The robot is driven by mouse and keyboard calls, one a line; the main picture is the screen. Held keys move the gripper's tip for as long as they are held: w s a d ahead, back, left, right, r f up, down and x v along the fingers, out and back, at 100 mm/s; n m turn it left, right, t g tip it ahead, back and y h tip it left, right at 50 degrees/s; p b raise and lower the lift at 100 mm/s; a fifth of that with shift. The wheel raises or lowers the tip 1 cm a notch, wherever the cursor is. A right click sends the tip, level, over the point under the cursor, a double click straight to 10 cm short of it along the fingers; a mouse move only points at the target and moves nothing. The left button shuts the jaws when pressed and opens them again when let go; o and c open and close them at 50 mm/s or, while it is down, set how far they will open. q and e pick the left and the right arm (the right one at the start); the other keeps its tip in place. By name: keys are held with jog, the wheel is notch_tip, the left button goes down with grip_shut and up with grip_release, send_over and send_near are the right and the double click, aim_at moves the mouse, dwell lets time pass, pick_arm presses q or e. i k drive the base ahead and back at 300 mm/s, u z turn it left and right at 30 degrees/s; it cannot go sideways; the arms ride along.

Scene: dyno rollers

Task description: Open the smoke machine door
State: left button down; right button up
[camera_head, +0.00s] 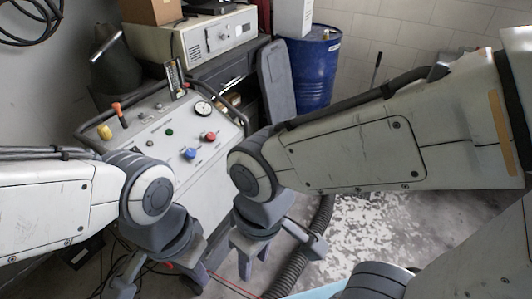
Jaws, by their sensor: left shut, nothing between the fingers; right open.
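A pale grey console (150,150) with a gauge, coloured knobs and an orange-handled lever stands left of centre; I take it to be the smoke machine. A dark grey upright panel (277,80) stands at its far right; I cannot tell whether it is the machine's door. My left gripper (125,284) is shut and empty, low in front of the console's near left part. My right gripper (280,256) is open and empty, low at the console's near right side. Neither gripper visibly touches the console or panel. My forearms and wrists hide parts of the console's front.
A blue drum (314,72) stands behind the panel. A cream instrument box (200,38) and a cardboard box (151,10) sit at the back. A black corrugated hose (300,262) and red cables (232,286) lie on the floor. The worn floor at right (365,225) looks clear.

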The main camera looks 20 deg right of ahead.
aim_at(208, 201)
jog(key=i, duration=1.05)
jog(key=u, duration=0.25)
